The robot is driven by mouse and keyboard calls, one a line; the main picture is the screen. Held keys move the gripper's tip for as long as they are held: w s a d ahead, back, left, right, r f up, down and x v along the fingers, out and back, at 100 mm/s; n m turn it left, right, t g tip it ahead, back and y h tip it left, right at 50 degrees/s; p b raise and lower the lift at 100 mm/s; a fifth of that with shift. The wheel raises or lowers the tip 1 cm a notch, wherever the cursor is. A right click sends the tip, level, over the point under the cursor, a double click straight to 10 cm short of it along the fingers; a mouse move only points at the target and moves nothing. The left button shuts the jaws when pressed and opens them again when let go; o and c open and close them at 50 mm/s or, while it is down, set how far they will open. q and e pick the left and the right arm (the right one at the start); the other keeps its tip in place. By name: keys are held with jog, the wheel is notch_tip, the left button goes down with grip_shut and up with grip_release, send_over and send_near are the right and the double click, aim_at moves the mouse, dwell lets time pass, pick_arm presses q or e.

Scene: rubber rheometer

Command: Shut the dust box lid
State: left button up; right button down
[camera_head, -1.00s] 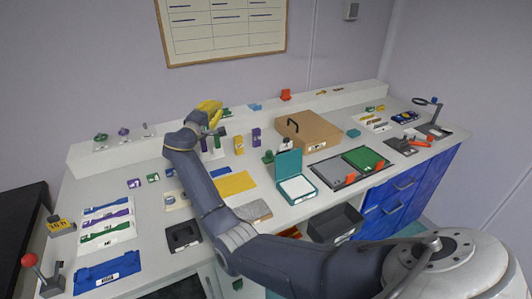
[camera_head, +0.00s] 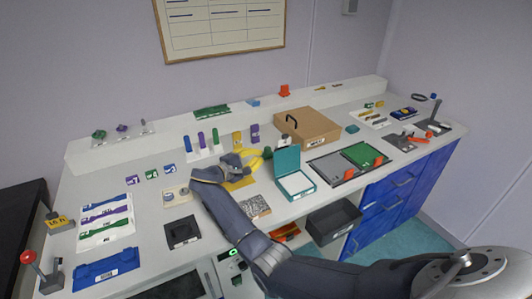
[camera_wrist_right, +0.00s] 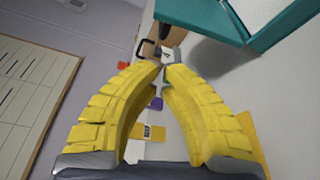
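The teal dust box (camera_head: 296,184) stands open mid-bench with a white sheet or panel inside. Its teal lid (camera_head: 287,160) stands up at the back edge, tilted away from the box. My right gripper (camera_head: 268,154) is just left of the lid, low over the bench. In the right wrist view its yellow fingers (camera_wrist_right: 162,70) curve in until the tips meet or nearly meet, with nothing seen between them. Teal parts of the box (camera_wrist_right: 205,18) fill the top right there, close to the tips; I cannot tell whether they touch. My left gripper is out of view.
A brown box with a black handle (camera_head: 312,128) stands behind the lid. Grey and green panels (camera_head: 338,168) lie right of the dust box. Coloured upright blocks (camera_head: 237,140) stand behind the gripper.

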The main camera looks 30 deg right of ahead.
aim_at(284, 158)
jog(key=r+x, duration=0.1)
jog(key=x, duration=0.7)
jog(key=shift+w+d+f, duration=0.15)
jog(key=shift+d+f, duration=0.25)
jog(key=shift+f, duration=0.1)
jog(key=shift+s+r+m, duration=0.25)
jog(key=shift+r+m, duration=0.05)
jog(key=shift+m, duration=0.1)
